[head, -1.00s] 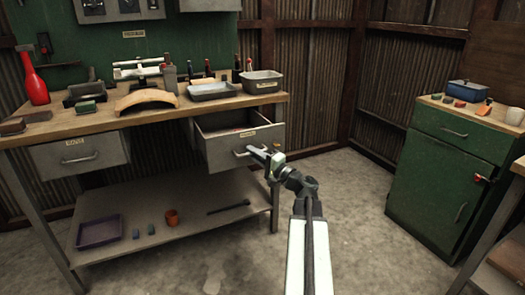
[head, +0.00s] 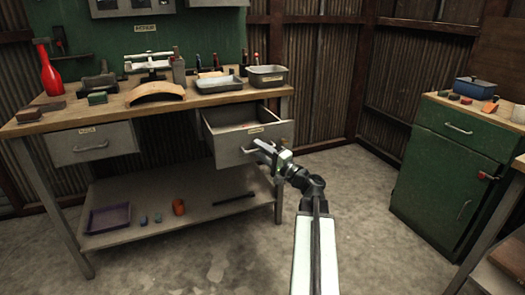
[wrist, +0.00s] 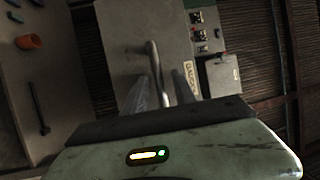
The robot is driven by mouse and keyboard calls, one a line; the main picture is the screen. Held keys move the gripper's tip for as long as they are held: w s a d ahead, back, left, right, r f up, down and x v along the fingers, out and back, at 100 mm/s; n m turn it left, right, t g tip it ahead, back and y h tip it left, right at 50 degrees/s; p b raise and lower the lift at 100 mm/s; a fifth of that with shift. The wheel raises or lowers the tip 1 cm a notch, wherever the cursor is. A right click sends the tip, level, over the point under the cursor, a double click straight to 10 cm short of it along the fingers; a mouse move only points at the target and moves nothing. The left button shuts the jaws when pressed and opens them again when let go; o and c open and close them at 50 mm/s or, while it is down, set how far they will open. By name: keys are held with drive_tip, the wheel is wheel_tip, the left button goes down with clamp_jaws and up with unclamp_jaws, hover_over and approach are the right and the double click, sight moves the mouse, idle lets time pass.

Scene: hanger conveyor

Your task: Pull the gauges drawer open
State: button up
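The gauges drawer (head: 237,147) is the grey right-hand drawer under the workbench. It stands well open, and its inside shows from above. Its label (wrist: 190,79) reads sideways in the wrist view. Its bar handle (wrist: 152,62) runs between my two fingers. My gripper (head: 266,150) is at the drawer's front, and in the wrist view (wrist: 161,88) its fingers lie close on either side of the handle. It looks shut on the handle, though the exact contact is hard to see.
The workbench (head: 60,122) carries trays and tools. A second grey drawer (head: 93,145) at its left is shut. A lower shelf (head: 160,235) holds a purple tray (head: 108,218) and an orange cup (head: 179,207). A green cabinet (head: 440,170) stands right, with clear floor between.

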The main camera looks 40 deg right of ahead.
drive_tip(key=shift+s+d, duration=0.1)
drive_tip(key=shift+s, duration=0.05)
drive_tip(key=s+f+b, duration=0.1)
drive_tip(key=s, duration=0.6)
drive_tip(key=shift+s+d+f, duration=0.2)
drive_tip(key=shift+d, duration=0.15)
